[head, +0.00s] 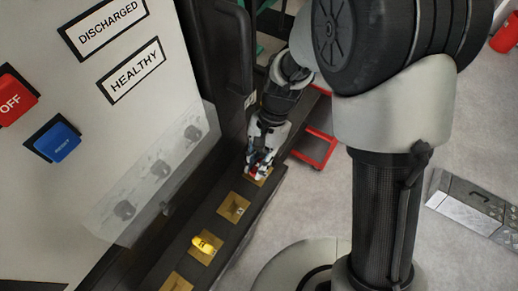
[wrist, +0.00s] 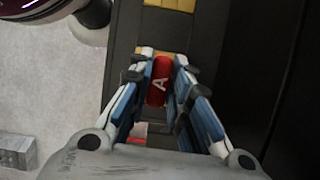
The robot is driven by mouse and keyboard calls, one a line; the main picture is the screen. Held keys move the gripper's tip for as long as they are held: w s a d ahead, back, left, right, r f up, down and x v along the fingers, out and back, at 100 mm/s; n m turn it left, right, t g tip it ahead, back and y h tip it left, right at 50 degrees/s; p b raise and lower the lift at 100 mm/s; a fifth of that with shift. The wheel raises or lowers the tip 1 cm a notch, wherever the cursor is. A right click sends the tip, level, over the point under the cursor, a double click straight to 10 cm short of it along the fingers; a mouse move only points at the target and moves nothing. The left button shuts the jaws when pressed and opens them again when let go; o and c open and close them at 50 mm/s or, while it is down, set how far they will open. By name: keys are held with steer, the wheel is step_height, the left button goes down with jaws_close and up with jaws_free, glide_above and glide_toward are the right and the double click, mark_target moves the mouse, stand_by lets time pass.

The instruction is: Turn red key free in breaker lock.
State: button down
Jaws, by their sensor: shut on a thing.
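The red key (wrist: 158,82) carries a white letter A and shows between my fingers in the wrist view. In the head view only a bit of its red (head: 254,172) shows under the fingers. It sits at a brass lock plate (head: 263,180) at the far end of a dark ledge. My gripper (head: 260,163) points down over that plate and is shut on the red key; in the wrist view its fingers (wrist: 158,70) flank the key on both sides. The fingers hide how deep the key sits and how the lock is turned.
A brass plate (head: 233,207) without a key and one with a yellow key (head: 206,246) lie nearer on the ledge. The panel at left has a red OFF button (head: 12,95), a blue button (head: 57,141) and a clear cover (head: 155,175). A red cart (head: 318,146) stands beyond the ledge.

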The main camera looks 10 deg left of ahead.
steer(key=shift+n, duration=0.5)
steer(key=c, duration=1.4)
jaws_free()
steer(key=shift+r, duration=0.1)
step_height(320, 180, up, 7)
steer(key=p, duration=0.6)
steer(key=shift+r, duration=0.2)
steer(key=shift+f, duration=0.1)
